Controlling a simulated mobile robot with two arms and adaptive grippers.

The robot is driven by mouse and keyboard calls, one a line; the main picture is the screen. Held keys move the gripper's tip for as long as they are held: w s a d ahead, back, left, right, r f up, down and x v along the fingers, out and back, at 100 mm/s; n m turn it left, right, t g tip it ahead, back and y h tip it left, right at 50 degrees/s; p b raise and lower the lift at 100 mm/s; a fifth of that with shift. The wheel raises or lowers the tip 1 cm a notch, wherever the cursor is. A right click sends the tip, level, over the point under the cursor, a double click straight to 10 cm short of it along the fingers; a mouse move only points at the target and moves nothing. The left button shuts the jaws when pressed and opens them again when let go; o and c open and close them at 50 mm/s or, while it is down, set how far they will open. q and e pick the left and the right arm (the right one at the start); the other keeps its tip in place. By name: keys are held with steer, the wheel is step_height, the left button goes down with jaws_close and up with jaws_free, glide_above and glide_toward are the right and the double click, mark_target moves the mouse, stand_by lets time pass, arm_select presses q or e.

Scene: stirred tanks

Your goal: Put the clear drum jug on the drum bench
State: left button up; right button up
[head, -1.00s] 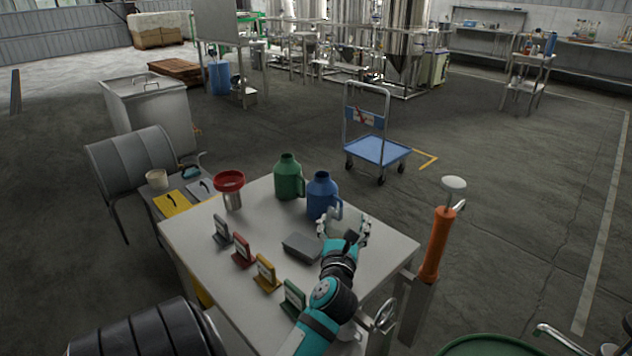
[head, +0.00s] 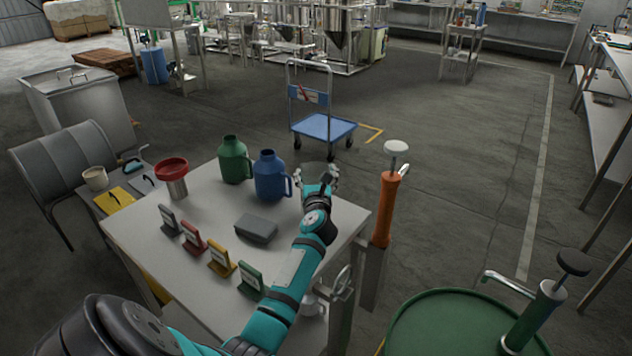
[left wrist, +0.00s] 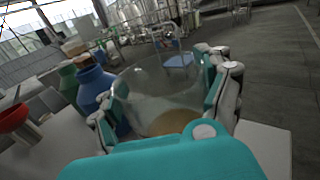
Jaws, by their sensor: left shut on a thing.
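The drum bench (head: 208,212) is the grey-topped table in front of me. My left gripper (head: 320,181) is at its far right corner. In the left wrist view the left gripper (left wrist: 170,95) is shut around the clear jug (left wrist: 155,88), a see-through body with a tan round patch low in it. In the head view the clear jug (head: 316,169) shows only faintly behind the fingers. I cannot tell whether its base touches the bench top. My right gripper is not in view.
A green jug (head: 234,160) and a blue jug (head: 269,176) stand left of my gripper. A red funnel (head: 172,167), a grey box (head: 256,228) and several coloured label stands share the bench. An orange pump (head: 387,208) rises at its right edge. A green drum (head: 455,325) is at lower right.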

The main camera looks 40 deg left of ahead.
arm_select(q)
steer(key=shift+w+f, duration=0.1)
steer(key=shift+f, duration=0.5)
steer(key=o, duration=1.2)
steer(key=shift+f, duration=0.25)
steer(key=o, duration=0.5)
steer(key=shift+r, duration=0.1)
